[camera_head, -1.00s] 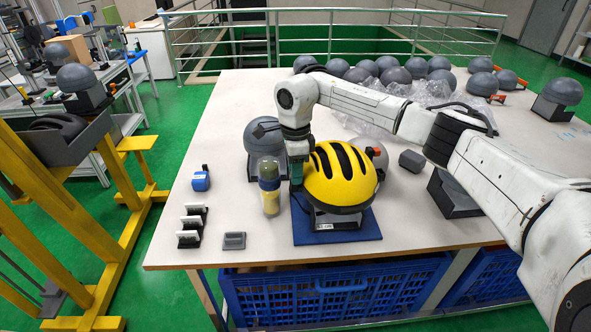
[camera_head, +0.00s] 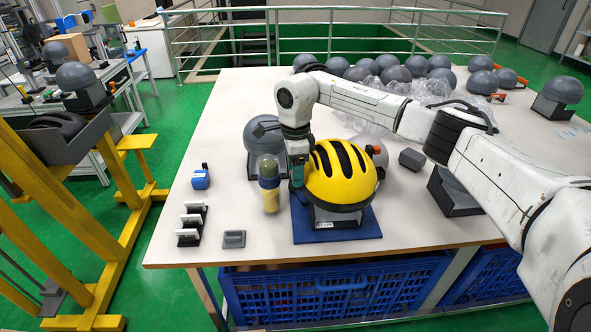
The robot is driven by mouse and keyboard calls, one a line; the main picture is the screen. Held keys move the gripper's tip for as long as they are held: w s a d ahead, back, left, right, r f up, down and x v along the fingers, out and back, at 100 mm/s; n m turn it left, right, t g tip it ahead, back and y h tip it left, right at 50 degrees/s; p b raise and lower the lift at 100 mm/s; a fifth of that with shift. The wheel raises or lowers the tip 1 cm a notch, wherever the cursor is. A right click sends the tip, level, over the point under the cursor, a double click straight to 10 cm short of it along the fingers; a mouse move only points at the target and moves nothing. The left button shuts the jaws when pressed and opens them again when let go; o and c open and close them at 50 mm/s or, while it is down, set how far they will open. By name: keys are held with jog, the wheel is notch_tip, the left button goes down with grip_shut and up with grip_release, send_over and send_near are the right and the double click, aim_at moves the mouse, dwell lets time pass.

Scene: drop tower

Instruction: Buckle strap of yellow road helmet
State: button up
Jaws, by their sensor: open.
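The yellow road helmet (camera_head: 342,174) with black vents sits upright on a grey stand, on a blue mat (camera_head: 352,231) near the table's front edge. My gripper (camera_head: 297,185) points down at the helmet's left side, very close to it. The jaws are open, but the fingertips are small and partly lost against the helmet and mat. I cannot tell whether they touch anything. The helmet's strap and buckle cannot be made out; the shell and my gripper may hide them.
A yellow-and-grey bottle (camera_head: 269,184) stands just left of my gripper, with a grey headform (camera_head: 262,136) behind it. A blue device (camera_head: 200,179), a small rack (camera_head: 191,224) and a grey block (camera_head: 234,239) lie left. Clear plastic wrap and several grey headforms lie behind. A blue crate (camera_head: 335,290) is below.

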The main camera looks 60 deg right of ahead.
notch_tip(320, 180, up, 11)
jog(key=b, duration=0.1)
jog(key=shift+d+b, duration=0.15)
jog(key=shift+b, duration=0.15)
jog(key=shift+w+f, duration=0.15)
dwell(0.5)
